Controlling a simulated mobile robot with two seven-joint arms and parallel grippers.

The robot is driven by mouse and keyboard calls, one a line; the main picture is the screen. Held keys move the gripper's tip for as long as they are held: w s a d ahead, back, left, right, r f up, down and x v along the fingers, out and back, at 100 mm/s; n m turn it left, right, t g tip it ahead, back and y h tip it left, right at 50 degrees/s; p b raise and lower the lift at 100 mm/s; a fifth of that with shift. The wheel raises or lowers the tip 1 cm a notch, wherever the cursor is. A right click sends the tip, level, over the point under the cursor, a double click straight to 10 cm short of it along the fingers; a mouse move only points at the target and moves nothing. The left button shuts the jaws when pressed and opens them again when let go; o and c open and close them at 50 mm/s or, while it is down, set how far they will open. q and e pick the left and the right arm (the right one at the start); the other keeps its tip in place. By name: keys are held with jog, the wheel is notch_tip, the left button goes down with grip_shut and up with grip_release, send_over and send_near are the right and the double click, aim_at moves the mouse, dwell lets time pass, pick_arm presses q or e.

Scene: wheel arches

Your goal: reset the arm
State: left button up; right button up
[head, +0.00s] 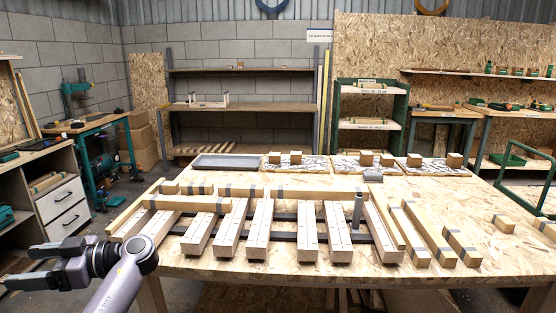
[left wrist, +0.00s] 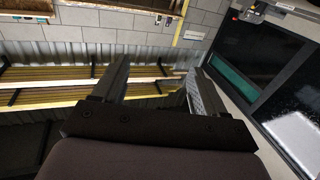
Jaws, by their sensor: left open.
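My left gripper (head: 20,267) is at the lower left of the head view, off the table's left side, with its fingers pointing left. It is open and empty. In the left wrist view its two fingers (left wrist: 160,88) stand apart with nothing between them. My right gripper is in neither view.
A wooden worktable (head: 440,197) fills the middle, bearing several wooden beams (head: 261,228) on dark rails, a grey tray (head: 226,161) and small wood blocks (head: 503,223). A drawer cabinet (head: 62,207) stands left, near my left gripper. Shelves (head: 240,107) stand behind.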

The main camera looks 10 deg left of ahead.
pick_arm(q)
jog(key=w+f+m+t+h, duration=0.2)
jog(key=w+f+m+t, duration=0.1)
jog(key=w+m+t, duration=0.45)
jog(key=w+f+m+t+h, duration=0.1)
jog(key=w+f+m+t, duration=0.2)
jog(key=w+m+t, duration=0.45)
jog(key=w+d+r+m+t+h, duration=0.3)
jog(key=w+d+m+t+h, duration=0.2)
jog(key=w+d+m+h, duration=0.15)
jog(key=w+d+r+m+t+h, duration=0.2)
jog(key=w+d+m+t+h, duration=0.3)
jog(key=d, duration=0.3)
jog(key=s+d+f+g+h, duration=0.1)
jog(key=s+d+f+g, duration=0.1)
jog(key=s+d+f, duration=0.55)
jog(key=s+d+f+g+h, duration=0.1)
jog(key=s+d+f+h, duration=0.1)
jog(key=s+f, duration=0.95)
jog(key=s+d+f+g, duration=0.1)
jog(key=s+d+f, duration=0.2)
jog(key=s, duration=0.6)
jog(key=s+d+f+g+h, duration=0.1)
jog(key=s+d+f+g, duration=0.1)
jog(key=s+d+f, duration=0.2)
jog(key=s+f, duration=0.3)
jog(key=s, duration=0.3)
jog(key=shift+d+f+g, duration=0.15)
jog(key=shift+g, duration=0.15)
